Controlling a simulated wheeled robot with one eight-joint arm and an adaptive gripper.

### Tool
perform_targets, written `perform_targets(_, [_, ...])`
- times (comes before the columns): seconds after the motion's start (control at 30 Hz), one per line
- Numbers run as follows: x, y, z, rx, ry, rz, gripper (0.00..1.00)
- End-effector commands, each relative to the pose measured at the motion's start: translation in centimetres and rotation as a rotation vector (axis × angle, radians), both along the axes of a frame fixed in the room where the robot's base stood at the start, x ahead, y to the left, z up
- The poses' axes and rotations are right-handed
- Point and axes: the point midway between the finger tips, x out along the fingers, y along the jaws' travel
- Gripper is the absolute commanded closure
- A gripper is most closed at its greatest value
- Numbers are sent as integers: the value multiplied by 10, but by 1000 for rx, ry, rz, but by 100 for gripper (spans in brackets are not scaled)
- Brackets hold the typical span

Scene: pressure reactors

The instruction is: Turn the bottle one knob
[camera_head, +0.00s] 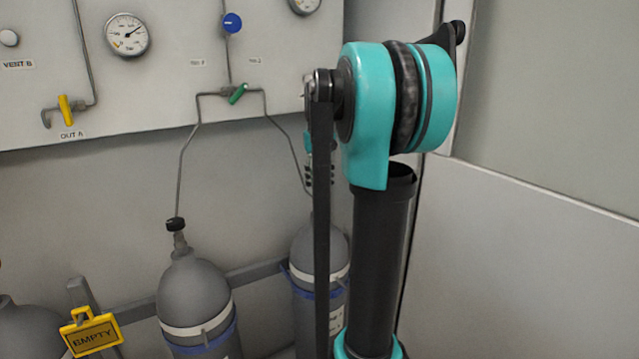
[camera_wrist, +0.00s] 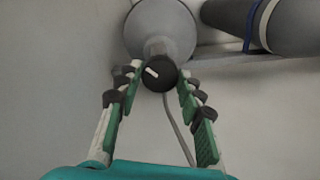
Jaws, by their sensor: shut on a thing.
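In the wrist view, a round black knob (camera_wrist: 158,73) with a white mark sits on the neck of a grey bottle (camera_wrist: 160,30). My gripper (camera_wrist: 160,78) has its fingers on both sides of this knob and is shut on it. In the head view, my gripper (camera_head: 319,178) is at the top of the right grey bottle (camera_head: 305,265), partly behind my arm, and its knob is hidden. The left grey bottle (camera_head: 193,287) has a black knob (camera_head: 175,224) that stands free. I cannot read which bottle is number one.
A wall panel (camera_head: 150,85) above carries a gauge (camera_head: 127,35), a blue knob (camera_head: 232,22), a green valve handle (camera_head: 238,94) and a yellow one (camera_head: 66,110). Thin pipes run down to the bottles. A yellow EMPTY sign (camera_head: 92,333) hangs at lower left.

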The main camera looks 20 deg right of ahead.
Motion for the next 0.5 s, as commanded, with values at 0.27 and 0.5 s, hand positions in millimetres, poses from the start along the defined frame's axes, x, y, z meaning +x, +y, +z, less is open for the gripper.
perform_targets(0.27, [1,0,0,0,-1,260,92])
perform_targets(0.5, [0,0,0,0,-1,481,92])
